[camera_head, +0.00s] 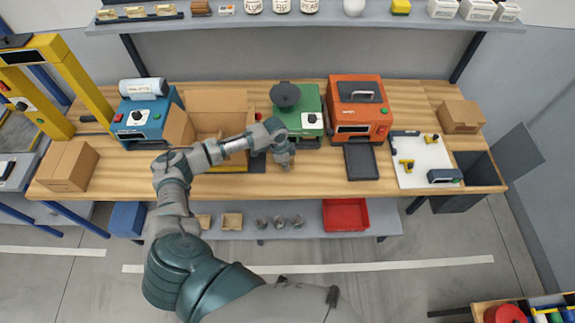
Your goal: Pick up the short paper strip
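I cannot make out a short paper strip anywhere in the head view; it may be too small or hidden. My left gripper (285,162) points down over the wooden workbench (225,187), just in front of the green machine (305,116). The gripper is small and dark here, so I cannot see whether its fingers are apart or hold anything. My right gripper is not in view. The blue machine (143,117) carries a white roll on top. The orange machine (361,108) has a dark plate (361,162) in front of it.
An open cardboard box (216,102) stands behind my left forearm. A closed carton (67,166) is at the left and a smaller one (460,116) at the right. A white board with tools (422,157) lies at the right. The bench's front strip is mostly clear.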

